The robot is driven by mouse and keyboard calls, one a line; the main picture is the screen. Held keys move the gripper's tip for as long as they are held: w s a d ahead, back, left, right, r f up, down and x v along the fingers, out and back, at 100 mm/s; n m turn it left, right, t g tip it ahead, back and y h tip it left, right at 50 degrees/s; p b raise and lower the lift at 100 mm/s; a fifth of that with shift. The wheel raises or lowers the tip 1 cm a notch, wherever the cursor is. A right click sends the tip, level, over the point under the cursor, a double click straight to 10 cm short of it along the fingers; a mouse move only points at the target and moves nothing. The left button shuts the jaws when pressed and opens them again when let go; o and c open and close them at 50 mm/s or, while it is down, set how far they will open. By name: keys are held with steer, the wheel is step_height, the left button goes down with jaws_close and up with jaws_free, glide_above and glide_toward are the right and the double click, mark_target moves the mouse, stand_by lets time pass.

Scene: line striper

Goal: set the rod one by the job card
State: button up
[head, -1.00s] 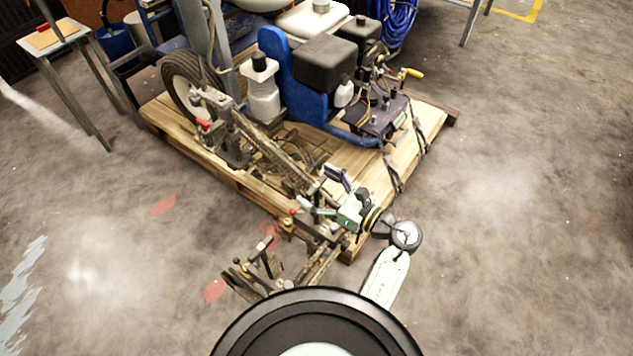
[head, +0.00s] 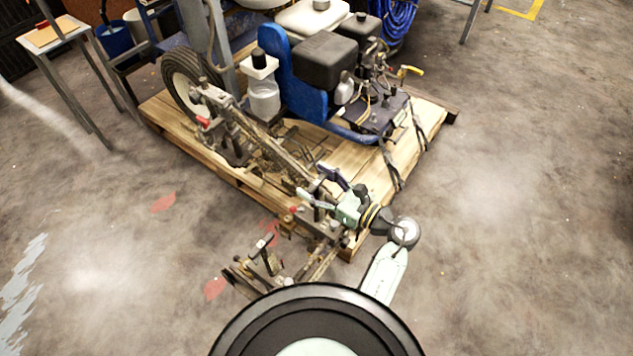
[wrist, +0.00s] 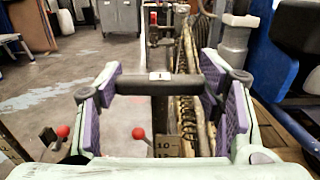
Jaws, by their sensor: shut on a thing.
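A dark rod (wrist: 135,84) with a white tag marked 1 lies crosswise between the purple-padded fingers of my gripper (wrist: 163,88) in the wrist view. The fingers are shut on it, one pad at each end. In the head view my gripper (head: 322,188) is at the front end of the striper's long arm, above the pallet's near corner; the rod is hard to make out there. Behind the rod, low in the wrist view, is a small plate (wrist: 167,147) with numbers, 10 among them. I cannot make out a job card for certain.
The line striper (head: 285,80) stands on a wooden pallet (head: 415,160). Red-knobbed levers (wrist: 138,133) stand below the rod. A side table (head: 60,32) with an orange-brown board is at the upper left. The floor right of the pallet is clear.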

mark_target(317, 198)
steer(key=c, duration=0.6)
step_height(317, 198, down, 7)
steer(key=b, duration=0.7)
steer(key=shift+r, duration=0.2)
steer(key=shift+s, duration=0.1)
steer(key=o, duration=1.4)
steer(key=shift+f, duration=0.1)
steer(key=o, duration=0.3)
steer(key=shift+r, duration=0.2)
